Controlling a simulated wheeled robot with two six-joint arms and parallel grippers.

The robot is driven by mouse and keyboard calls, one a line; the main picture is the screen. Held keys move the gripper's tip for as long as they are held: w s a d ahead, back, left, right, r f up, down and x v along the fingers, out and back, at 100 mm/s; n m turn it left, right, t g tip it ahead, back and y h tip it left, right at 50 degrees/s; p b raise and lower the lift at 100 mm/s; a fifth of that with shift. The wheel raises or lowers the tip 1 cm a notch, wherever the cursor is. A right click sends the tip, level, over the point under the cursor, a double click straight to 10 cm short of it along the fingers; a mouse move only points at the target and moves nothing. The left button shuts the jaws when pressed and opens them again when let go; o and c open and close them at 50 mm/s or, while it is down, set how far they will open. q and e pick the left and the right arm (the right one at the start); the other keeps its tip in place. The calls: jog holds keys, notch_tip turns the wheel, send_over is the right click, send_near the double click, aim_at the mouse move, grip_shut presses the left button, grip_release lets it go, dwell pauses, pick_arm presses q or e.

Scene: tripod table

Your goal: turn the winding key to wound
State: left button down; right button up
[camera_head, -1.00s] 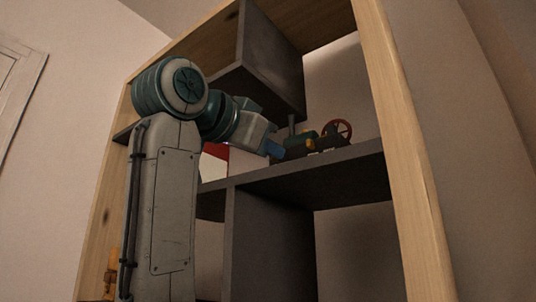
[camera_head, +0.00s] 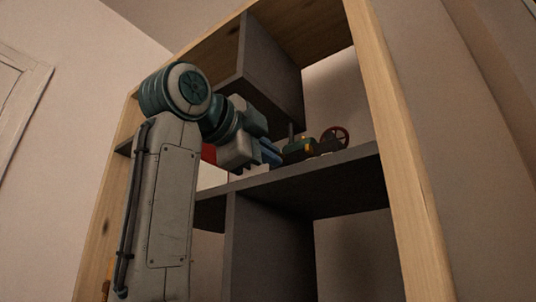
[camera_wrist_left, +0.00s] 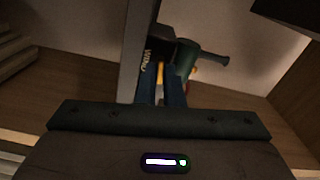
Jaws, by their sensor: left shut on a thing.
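A small toy engine with a green boiler (camera_head: 299,146) stands on the shelf, with a dark chimney and a red spoked wheel (camera_head: 334,139) at its right. My left gripper (camera_head: 272,154) reaches in from the left, its blue fingers at the engine's near left end. In the left wrist view the fingers (camera_wrist_left: 161,90) are close together, shut on the winding key, which they mostly hide. A yellow part (camera_wrist_left: 160,72) shows between their tips. Beside it is a dark block with white lettering starting "WIND" (camera_wrist_left: 146,66). The green boiler (camera_wrist_left: 186,60) lies just beyond. The right gripper is out of view.
The dark shelf board (camera_head: 345,166) runs under the engine. A dark upper compartment (camera_head: 272,70) hangs above my left gripper. A red and white object (camera_head: 209,153) is partly hidden behind my arm. A wooden upright (camera_head: 398,150) bounds the right side.

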pick_arm(q)
jog(key=shift+f+m, duration=0.1)
jog(key=shift+m, duration=0.8)
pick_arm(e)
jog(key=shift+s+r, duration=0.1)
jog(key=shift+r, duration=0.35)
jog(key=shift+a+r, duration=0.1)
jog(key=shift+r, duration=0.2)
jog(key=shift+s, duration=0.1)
pick_arm(q)
jog(key=c, duration=1.8)
grip_release()
jog(key=shift+c, duration=0.2)
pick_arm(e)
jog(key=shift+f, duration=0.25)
